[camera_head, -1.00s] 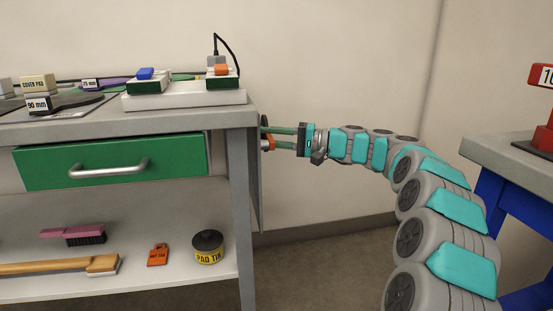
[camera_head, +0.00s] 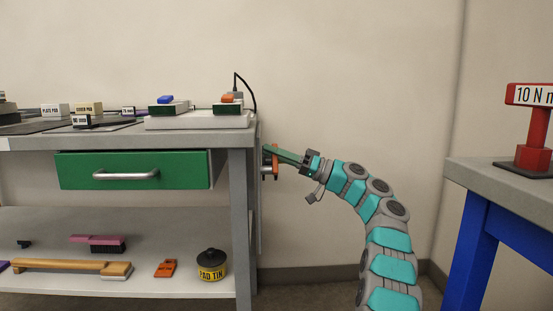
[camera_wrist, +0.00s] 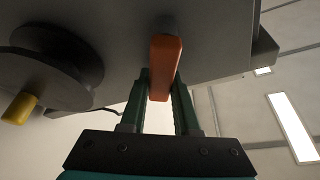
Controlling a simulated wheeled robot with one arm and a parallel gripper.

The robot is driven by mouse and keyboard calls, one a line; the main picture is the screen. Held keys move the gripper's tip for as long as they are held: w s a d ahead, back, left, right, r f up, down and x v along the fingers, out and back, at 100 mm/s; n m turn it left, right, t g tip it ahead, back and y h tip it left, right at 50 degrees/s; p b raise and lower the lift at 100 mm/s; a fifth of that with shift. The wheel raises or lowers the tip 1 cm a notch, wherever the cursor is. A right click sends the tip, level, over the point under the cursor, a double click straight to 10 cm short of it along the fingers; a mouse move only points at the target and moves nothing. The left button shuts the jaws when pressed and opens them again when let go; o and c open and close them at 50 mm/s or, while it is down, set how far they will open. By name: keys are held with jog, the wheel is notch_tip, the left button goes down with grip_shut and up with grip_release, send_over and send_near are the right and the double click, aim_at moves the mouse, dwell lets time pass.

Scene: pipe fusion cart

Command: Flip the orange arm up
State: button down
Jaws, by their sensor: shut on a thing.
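The orange arm (camera_wrist: 165,65) is a short flat lever on the grey side panel of the cart (camera_wrist: 215,45). In the wrist view it sits between the two green fingers of my gripper (camera_wrist: 160,88), which are shut on it. In the head view the orange arm (camera_head: 275,156) shows as a small upright piece at the cart's right side. My gripper (camera_head: 284,155) reaches it from the right, with its fingers sloping up to the left. The fingers partly hide the orange arm there.
A dark round disc (camera_wrist: 55,62) with a yellow knob (camera_wrist: 20,107) is on the panel left of the orange arm. A grey table with blue legs (camera_head: 490,230) stands at the right. Between them is open floor.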

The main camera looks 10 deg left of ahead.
jog(key=n, duration=0.1)
jog(key=n+g+p, duration=0.1)
jog(key=n, duration=0.1)
jog(key=s+n+g, duration=0.1)
jog(key=n, duration=0.1)
jog(key=shift+s+d+r+p, duration=0.1)
jog(key=shift+d+r+p, duration=0.05)
jog(key=shift+r+p, duration=0.2)
jog(key=n+g, duration=0.1)
jog(key=n+p, duration=0.1)
jog(key=shift+s+d+r+n+g+p, duration=0.1)
jog(key=shift+s+d+n+g+p, duration=0.05)
jog(key=shift+s+n+g+p, duration=0.45)
jog(key=shift+n+g+p, duration=0.15)
jog(key=shift+n, duration=0.35)
jog(key=shift+g, duration=0.25)
jog(key=c, duration=0.6)
grip_release()
jog(key=shift+c, duration=0.2)
jog(key=v, duration=0.7)
jog(key=shift+d+p, duration=0.4)
